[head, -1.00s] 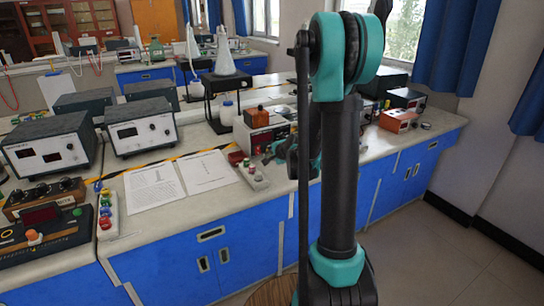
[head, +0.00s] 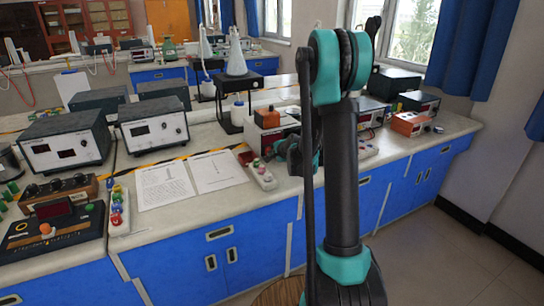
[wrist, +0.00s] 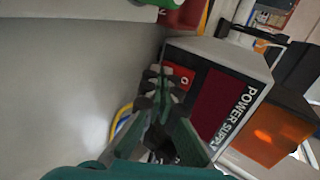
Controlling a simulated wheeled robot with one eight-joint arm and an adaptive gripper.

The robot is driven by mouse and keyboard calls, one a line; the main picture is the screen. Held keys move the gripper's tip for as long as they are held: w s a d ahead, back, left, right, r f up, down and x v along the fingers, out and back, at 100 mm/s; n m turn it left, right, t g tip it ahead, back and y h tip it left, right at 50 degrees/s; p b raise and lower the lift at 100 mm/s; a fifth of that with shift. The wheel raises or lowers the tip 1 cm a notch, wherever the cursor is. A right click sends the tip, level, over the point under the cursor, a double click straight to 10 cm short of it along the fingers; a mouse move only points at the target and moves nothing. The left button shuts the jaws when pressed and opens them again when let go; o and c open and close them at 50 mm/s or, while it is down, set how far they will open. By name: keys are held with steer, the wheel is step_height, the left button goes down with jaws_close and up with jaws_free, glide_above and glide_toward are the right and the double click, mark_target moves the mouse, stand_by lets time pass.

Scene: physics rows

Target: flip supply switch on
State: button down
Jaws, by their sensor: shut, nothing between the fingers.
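The power supply (wrist: 232,62) is a pale box with a dark red display panel, its lettering running sideways in the wrist view. A red switch (wrist: 184,74) with a white 0 mark sits on its front face, partly covered by a fingertip. My gripper (wrist: 160,88) is shut and empty, with its tips at the switch; I cannot tell whether they touch it. In the head view the power supply (head: 262,134) stands on the bench behind my gripper (head: 284,149). There the switch is hidden or too small to make out.
A strip with coloured knobs (head: 262,176) lies in front, beside paper sheets (head: 219,171). A black stand with a flask (head: 236,60) is behind. Floor to the right is clear.

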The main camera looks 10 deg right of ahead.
steer(key=shift+w+a+f, duration=0.1)
steer(key=shift+w+f, duration=0.05)
steer(key=shift+w, duration=0.15)
steer(key=shift+r, duration=0.85)
steer(key=shift+s, duration=0.1)
